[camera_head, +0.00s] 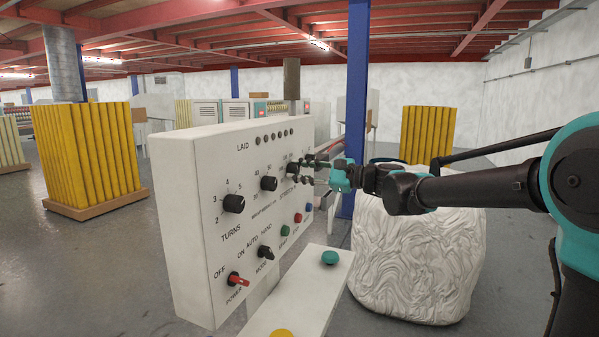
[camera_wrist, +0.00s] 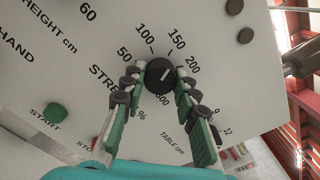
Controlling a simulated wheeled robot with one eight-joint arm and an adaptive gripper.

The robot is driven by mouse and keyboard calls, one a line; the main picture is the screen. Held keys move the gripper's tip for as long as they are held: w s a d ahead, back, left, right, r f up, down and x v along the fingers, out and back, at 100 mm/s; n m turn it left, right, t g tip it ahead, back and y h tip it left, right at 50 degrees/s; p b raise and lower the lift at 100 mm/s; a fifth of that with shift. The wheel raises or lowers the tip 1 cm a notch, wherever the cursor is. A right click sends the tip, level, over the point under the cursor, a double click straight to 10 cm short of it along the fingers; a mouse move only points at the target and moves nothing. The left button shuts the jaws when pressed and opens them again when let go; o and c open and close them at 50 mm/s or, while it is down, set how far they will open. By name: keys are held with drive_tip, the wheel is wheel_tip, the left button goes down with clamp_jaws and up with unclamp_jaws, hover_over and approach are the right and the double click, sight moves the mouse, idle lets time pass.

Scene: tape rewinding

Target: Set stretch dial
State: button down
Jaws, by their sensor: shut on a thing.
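The stretch dial (camera_wrist: 160,73) is a round black knob on the pale control panel, ringed by the printed numbers 50, 100, 150, 200 and 300. It has a short light mark on its face; the exact value it points to is hard to read. My gripper (camera_wrist: 158,79) is shut on the dial, with one finger on each side of it. In the head view my gripper (camera_head: 314,169) reaches the panel from the right, and the dial (camera_head: 292,168) is partly hidden behind the fingers.
The control panel (camera_head: 190,250) also carries a turns dial (camera_head: 233,203), a height dial (camera_head: 269,183), a mode switch (camera_head: 266,252), a red power switch (camera_head: 237,279) and a green start button (camera_head: 285,231). A white wrapped bale (camera_head: 420,265) stands below my arm.

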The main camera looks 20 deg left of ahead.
drive_tip(key=n, duration=0.4)
drive_tip(key=shift+n, duration=2.6)
drive_tip(key=c, duration=1.2)
unclamp_jaws()
drive_tip(key=shift+o, duration=0.2)
drive_tip(key=d, duration=1.2)
drive_tip(key=shift+s, duration=0.45)
